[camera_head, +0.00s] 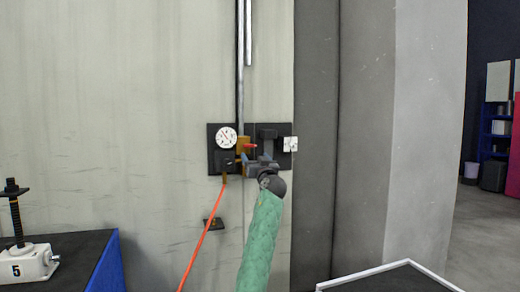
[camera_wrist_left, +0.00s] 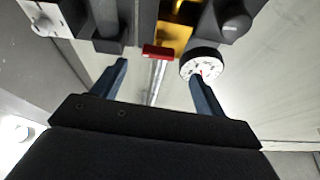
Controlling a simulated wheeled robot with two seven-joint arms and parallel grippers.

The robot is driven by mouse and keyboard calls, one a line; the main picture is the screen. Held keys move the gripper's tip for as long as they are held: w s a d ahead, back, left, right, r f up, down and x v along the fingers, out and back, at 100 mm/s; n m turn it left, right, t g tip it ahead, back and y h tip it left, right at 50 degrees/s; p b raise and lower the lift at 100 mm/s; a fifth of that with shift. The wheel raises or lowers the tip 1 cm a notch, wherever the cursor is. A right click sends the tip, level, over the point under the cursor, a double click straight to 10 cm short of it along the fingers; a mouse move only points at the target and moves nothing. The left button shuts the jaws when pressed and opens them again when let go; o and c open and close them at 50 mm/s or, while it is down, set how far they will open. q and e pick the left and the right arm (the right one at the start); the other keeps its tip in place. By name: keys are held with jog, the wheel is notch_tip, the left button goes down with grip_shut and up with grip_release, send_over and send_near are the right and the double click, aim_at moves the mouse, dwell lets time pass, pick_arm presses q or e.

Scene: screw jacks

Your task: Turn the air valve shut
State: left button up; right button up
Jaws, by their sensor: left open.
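The air valve is a brass-yellow body (camera_head: 242,143) on a dark wall panel (camera_head: 215,166), below a vertical pipe. Its red handle (camera_head: 250,146) sticks out to the right, roughly level, in the head view. My right gripper is not in view.
A round white gauge (camera_head: 226,137) sits left of the valve and a white box (camera_head: 290,144) right of it. An orange hose (camera_head: 206,232) hangs from the panel. A screw jack (camera_head: 27,260) stands on a table at lower left. A white-edged dark surface (camera_head: 395,280) is at lower right.

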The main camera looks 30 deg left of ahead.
aim_at(250, 146)
pick_arm(q)
jog(key=p+x, duration=0.2)
jog(key=x, duration=0.5)
jog(key=shift+w+a+r, duration=0.2)
jog(key=shift+w+r, duration=0.05)
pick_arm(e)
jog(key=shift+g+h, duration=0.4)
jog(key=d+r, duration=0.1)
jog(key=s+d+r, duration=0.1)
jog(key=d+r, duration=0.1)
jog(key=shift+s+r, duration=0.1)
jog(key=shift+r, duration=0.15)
pick_arm(q)
jog(key=c, duration=1)
